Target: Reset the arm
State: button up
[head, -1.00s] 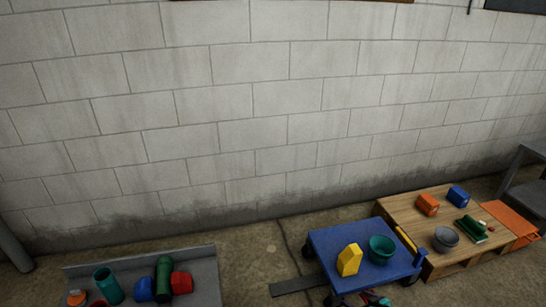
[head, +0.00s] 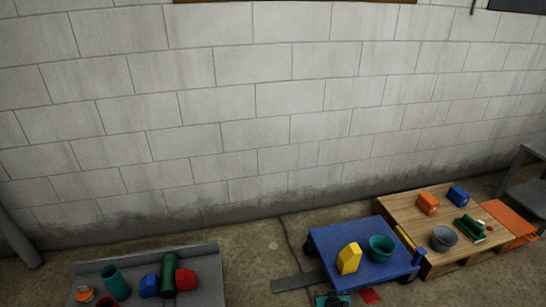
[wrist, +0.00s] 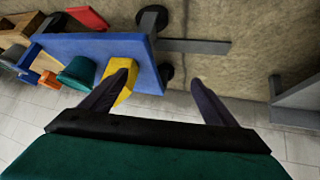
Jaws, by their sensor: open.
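My gripper (wrist: 165,85) shows in the wrist view with its two dark fingers spread wide apart. The space between the fingertips is empty. Its broad dark green body fills the bottom of that view. The left fingertip overlaps a yellow block (wrist: 122,82) in the picture, but I cannot tell that they touch. The block stands on a blue cart (wrist: 70,45), beside a teal pot (wrist: 78,72). In the head view a teal part at the bottom edge, in front of the blue cart (head: 325,240), may belong to my arm; I cannot tell.
A grey bench (head: 212,285) at lower left holds several coloured items; a wooden pallet (head: 400,205) at right holds orange and blue blocks and a grey bowl (head: 438,238). A flat grey bar (head: 298,284) lies between bench and cart. A block wall (head: 270,110) closes the back.

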jog(key=s+a+r+g, duration=0.1)
jog(key=s+g, duration=0.3)
jog(key=s, duration=0.7)
jog(key=s+a+r+g+y, duration=0.1)
jog(key=s+a+g, duration=0.2)
jog(key=s, duration=0.9)
jog(key=s+a+r+g, duration=0.1)
jog(key=s+a+g, duration=0.2)
jog(key=s+g, duration=0.3)
jog(key=s, duration=0.5)
jog(key=shift+s+r+g+p, duration=0.15)
jog(key=shift+r+g+p, duration=0.1)
jog(key=shift+g+p, duration=0.15)
